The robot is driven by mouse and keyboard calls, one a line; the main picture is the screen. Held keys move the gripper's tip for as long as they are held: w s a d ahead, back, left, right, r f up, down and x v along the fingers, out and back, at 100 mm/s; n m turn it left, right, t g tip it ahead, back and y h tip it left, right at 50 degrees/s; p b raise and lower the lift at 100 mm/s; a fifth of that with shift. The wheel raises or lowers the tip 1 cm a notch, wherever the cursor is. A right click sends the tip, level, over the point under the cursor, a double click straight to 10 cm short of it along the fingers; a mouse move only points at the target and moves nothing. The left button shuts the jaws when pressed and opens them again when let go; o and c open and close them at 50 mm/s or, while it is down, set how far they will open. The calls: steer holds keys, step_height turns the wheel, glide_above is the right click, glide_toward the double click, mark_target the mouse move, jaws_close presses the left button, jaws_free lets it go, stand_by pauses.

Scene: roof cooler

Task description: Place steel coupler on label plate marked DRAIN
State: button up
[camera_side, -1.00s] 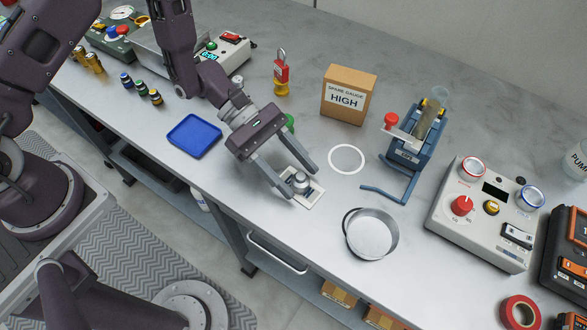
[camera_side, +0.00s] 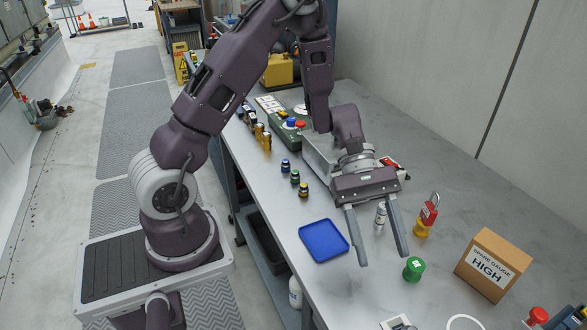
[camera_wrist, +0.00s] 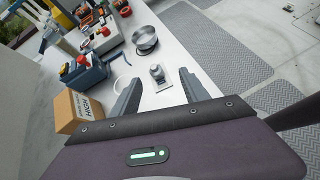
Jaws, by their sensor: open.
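A small round steel piece, which looks like the steel coupler (camera_wrist: 156,70), stands on a pale label plate (camera_wrist: 162,85) in the wrist view, ahead of and apart from my fingers. The plate (camera_side: 391,323) is cut off at the bottom edge of the side view. Its lettering is too small to read. My gripper (camera_side: 383,258) is open and empty, raised over the bench between the blue tray and the green cap.
A blue tray (camera_side: 324,240) lies left of my gripper.

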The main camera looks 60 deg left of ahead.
steer(key=s+a+r+m+t+y, duration=0.4)
steer(key=s+a+r+m+y, duration=0.1)
steer(key=s+r+m, duration=0.2)
steer(key=s+a+r+m+t+y, duration=0.3)
steer(key=s+a+r+m+y, duration=0.3)
steer(key=s+r+m, duration=0.1)
step_height(320, 180, up, 2)
steer(key=shift+s+t, duration=0.4)
steer(key=shift+s, duration=0.3)
